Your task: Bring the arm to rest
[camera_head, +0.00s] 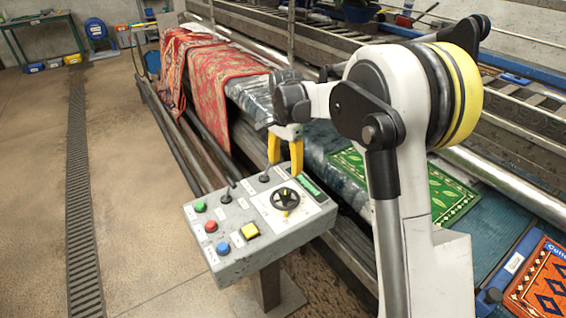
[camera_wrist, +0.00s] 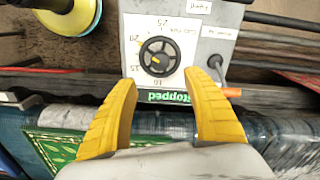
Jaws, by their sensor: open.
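My gripper (camera_head: 286,152) has two yellow fingers and hangs from my white and grey arm, pointing down at the back edge of the control box (camera_head: 240,262). In the wrist view my gripper (camera_wrist: 163,82) is open, with nothing between its fingers. The black dial (camera_head: 285,199) on the box lies just beyond the fingertips in the wrist view (camera_wrist: 158,57). A green display (camera_wrist: 165,96) reading "Stopped" shows between the fingers. I cannot tell whether the fingers touch the box.
The box carries several coloured buttons (camera_head: 211,226) and small levers. Behind it run the machine's rollers, with red patterned rugs (camera_head: 222,80) and a green rug (camera_head: 447,196). An orange rug (camera_head: 548,285) lies at lower right. The floor (camera_head: 135,200) at left is clear around a drain grate (camera_head: 80,200).

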